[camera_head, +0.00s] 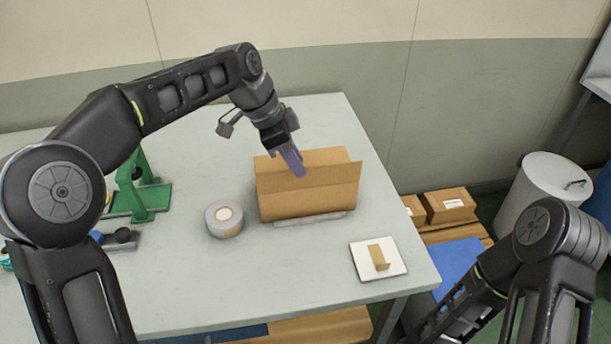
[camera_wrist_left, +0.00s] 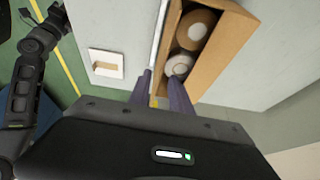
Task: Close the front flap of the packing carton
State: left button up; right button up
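The brown packing carton (camera_head: 310,200) stands on the table, and the left wrist view looks down into it (camera_wrist_left: 222,60). Two rolls (camera_wrist_left: 195,30) lie inside, so its top is open there. The front flap (camera_head: 325,178) seems to stand up along the near side; its exact angle is hard to tell. My left gripper (camera_head: 298,172) points down at the carton's upper near edge.
A tape roll (camera_head: 224,218) sits left of the carton, a white plate with a brown piece (camera_head: 362,262) at front right. A green stand (camera_head: 140,190) is at left. Small boxes (camera_head: 448,205) and a white bin (camera_head: 540,185) stand right of the table.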

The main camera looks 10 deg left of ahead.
aim_at(312, 187)
pick_arm(q)
jog(key=x, duration=0.5)
jog(key=shift+d+f, duration=0.15)
jog(key=shift+f, duration=0.2)
jog(key=shift+c, duration=0.5)
grip_shut()
dwell(0.6)
